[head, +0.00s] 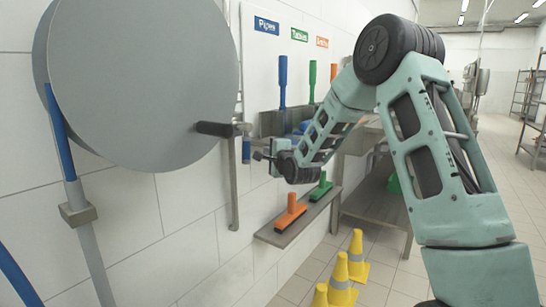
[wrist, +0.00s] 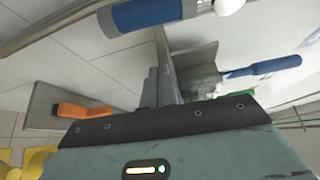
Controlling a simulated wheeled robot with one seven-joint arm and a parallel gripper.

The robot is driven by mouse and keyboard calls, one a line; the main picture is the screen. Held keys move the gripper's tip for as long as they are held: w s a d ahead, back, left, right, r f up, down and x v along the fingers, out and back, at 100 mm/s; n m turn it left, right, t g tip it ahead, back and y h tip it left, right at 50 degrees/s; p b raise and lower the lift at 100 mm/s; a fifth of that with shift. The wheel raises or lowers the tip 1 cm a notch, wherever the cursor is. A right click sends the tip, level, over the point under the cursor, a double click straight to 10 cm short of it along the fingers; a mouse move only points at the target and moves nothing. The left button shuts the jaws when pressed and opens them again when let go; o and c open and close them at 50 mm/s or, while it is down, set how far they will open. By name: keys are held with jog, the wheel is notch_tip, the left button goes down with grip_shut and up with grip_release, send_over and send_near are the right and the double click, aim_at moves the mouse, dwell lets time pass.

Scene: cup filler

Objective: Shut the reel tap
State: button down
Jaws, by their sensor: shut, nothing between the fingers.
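The large grey reel (head: 145,75) is on the white tiled wall at the left of the head view, with a black handle (head: 215,129) at its right edge. The tap (head: 243,130) sits just right of that handle, on a thin pipe (head: 233,190). A blue-sleeved part, apparently its lever (head: 246,151), points down; the wrist view shows a blue sleeve (wrist: 150,12) close at the top. My gripper (head: 262,156) is just right of the blue part, shut and empty. I cannot tell whether it touches it. My grey fingers (wrist: 162,50) point towards the sleeve in the wrist view.
Coloured tools, including a blue-handled one (head: 283,80), hang behind my gripper. Yellow cones (head: 342,280) stand on the floor below. A metal table (head: 375,205) is behind my arm.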

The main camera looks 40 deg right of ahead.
aim_at(246, 151)
jog(key=shift+w+a+r, duration=0.1)
jog(key=shift+w+a, duration=0.35)
jog(key=shift+a, duration=0.4)
jog(key=shift+w+a, duration=0.4)
jog(key=shift+a, duration=0.45)
